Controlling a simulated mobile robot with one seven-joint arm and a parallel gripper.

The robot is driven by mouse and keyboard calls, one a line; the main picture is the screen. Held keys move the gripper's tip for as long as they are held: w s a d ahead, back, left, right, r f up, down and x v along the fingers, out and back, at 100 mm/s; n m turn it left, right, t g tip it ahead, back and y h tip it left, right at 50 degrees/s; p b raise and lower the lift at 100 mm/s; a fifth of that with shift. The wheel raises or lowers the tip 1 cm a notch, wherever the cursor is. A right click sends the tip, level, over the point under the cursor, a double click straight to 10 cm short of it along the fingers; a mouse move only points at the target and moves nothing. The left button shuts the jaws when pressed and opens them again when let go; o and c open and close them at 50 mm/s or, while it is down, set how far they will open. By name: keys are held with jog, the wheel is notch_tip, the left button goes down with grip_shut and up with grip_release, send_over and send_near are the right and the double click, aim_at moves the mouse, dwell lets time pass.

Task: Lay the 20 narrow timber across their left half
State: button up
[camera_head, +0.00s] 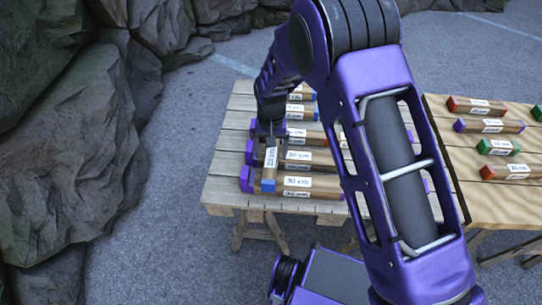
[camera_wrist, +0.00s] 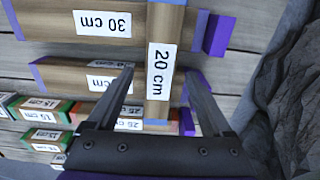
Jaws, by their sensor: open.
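A narrow timber labelled 20 cm (camera_wrist: 160,75), with a blue end, lies crosswise over the left part of two parallel timbers. In the head view the 20 cm timber (camera_head: 269,166) has its blue end over the front 30 cm timber (camera_head: 310,182). That 30 cm timber also shows in the wrist view (camera_wrist: 100,24), with a purple end. The second timber (camera_head: 308,157) lies behind it. My gripper (camera_head: 269,133) is over the far part of the 20 cm timber. In the wrist view my gripper (camera_wrist: 160,72) is open, one finger on each side of it; contact cannot be told.
More labelled timbers (camera_head: 297,133) lie behind on the slatted wooden table (camera_head: 225,187). A second table (camera_head: 485,205) at right holds several short timbers (camera_head: 478,106). Large dark rocks (camera_head: 75,130) stand at left. My arm hides the right part of the first table.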

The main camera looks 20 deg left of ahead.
notch_tip(320, 180, up, 14)
jog(key=p, duration=0.1)
jog(key=shift+r, duration=0.15)
